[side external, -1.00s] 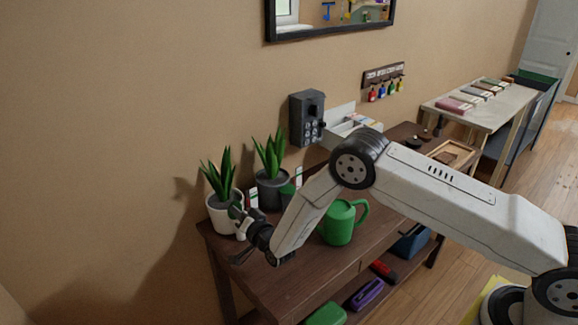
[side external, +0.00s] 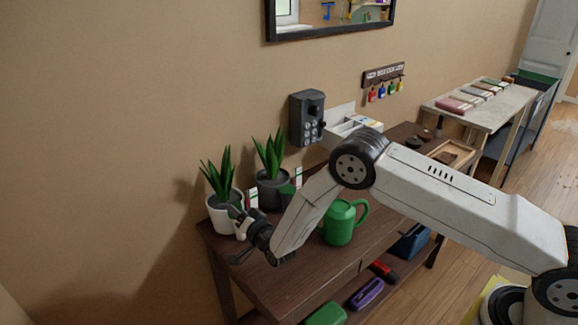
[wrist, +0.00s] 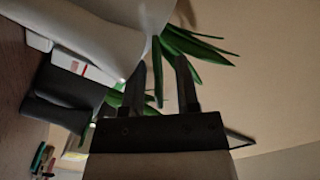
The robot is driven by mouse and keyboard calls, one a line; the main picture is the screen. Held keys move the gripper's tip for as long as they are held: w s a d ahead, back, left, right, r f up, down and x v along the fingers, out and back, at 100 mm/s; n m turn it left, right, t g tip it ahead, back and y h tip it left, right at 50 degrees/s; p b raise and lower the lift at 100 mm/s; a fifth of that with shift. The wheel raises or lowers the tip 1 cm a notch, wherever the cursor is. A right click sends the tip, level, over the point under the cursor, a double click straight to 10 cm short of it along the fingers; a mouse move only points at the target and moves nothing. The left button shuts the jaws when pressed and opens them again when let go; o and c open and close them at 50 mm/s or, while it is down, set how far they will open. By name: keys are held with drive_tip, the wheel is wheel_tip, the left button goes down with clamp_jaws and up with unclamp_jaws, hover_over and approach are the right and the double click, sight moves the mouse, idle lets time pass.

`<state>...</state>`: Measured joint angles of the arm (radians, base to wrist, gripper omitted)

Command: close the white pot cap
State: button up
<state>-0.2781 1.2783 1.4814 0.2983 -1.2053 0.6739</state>
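The white pot (side external: 221,214) stands upright at the left end of the brown table and holds a green-leaved plant (side external: 217,180). In the wrist view the white pot (wrist: 95,35) fills the upper left, with leaves (wrist: 185,45) beyond the fingers. A small white piece (side external: 242,229) shows at the pot's right front; I cannot tell whether it is the cap. My gripper (side external: 236,236) is close in front of the pot, and contact is unclear. In the wrist view its two dark fingers (wrist: 158,80) stand apart with nothing held between them.
A dark pot (side external: 270,192) with a similar plant stands just right of the white pot. A white-and-red tag (wrist: 83,66) is between the pots. The wall is close behind.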

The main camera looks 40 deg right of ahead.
drive_tip(key=shift+a+r+n, duration=0.15)
drive_tip(key=shift+a+n, duration=0.1)
drive_tip(key=shift+n, duration=0.85)
drive_tip(key=shift+a+r+n, duration=0.15)
drive_tip(key=shift+a+n, duration=0.1)
drive_tip(key=shift+n, duration=0.85)
drive_tip(key=s+a+n, duration=0.1)
drive_tip(key=s+n, duration=0.4)
drive_tip(key=s, duration=0.3)
drive_tip(key=shift+s+d+r+g, duration=0.85)
drive_tip(key=shift+d+r+g, duration=1.35)
drive_tip(key=shift+r+g, duration=0.4)
drive_tip(key=s+d+r+g, duration=0.2)
drive_tip(key=s+d+g, duration=0.1)
drive_tip(key=s, duration=0.5)
drive_tip(key=s+d+r+g, duration=0.2)
drive_tip(key=s+d+g, duration=0.2)
drive_tip(key=s, duration=0.4)
drive_tip(key=shift+s+d+r+n+g, duration=0.3)
drive_tip(key=shift+d+r, duration=0.1)
drive_tip(key=shift+d, duration=0.05)
